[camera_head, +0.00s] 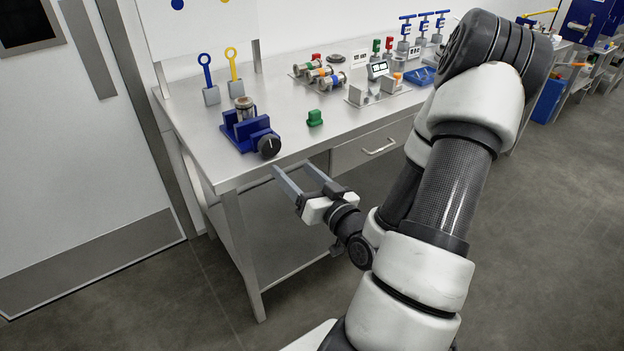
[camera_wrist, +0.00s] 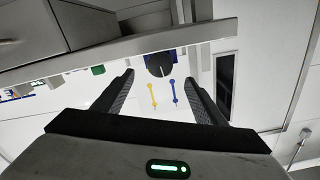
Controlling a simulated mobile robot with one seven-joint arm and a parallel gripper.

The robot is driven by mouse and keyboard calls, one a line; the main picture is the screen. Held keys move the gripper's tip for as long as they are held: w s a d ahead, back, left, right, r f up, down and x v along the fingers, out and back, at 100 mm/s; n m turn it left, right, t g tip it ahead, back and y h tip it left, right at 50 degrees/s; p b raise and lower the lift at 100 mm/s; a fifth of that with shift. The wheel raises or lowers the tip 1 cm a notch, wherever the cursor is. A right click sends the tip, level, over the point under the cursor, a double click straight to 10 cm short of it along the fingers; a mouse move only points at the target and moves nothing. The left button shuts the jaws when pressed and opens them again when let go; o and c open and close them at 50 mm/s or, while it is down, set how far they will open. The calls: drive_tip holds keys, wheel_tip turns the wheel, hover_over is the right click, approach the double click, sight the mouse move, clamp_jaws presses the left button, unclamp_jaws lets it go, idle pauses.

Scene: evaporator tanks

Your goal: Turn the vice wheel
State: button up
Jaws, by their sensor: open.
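The vice (camera_head: 244,126) is blue and stands near the front left corner of the steel bench, with a metal cylinder (camera_head: 244,108) in it. Its wheel (camera_head: 269,145) is a dark round knob on the side facing the bench's front edge. In the wrist view the wheel (camera_wrist: 158,66) shows at the top centre, between my fingers in the picture. My gripper (camera_head: 296,175) is open and empty. It is in front of the bench edge, below and to the right of the wheel, apart from it. In the wrist view both fingers of my gripper (camera_wrist: 160,88) are spread.
The steel bench (camera_head: 205,150) has a front edge between my gripper and its top, and a drawer (camera_head: 372,148) below. A green block (camera_head: 315,118) stands right of the vice. Blue (camera_head: 208,80) and yellow (camera_head: 234,75) ring-topped tools stand behind it. Several fixtures stand further right.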

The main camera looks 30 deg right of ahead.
drive_tip(key=s+p, duration=0.4)
drive_tip(key=s, duration=0.2)
drive_tip(key=shift+s+p, duration=0.2)
drive_tip(key=shift+p, duration=0.15)
drive_tip(key=shift+d, duration=0.1)
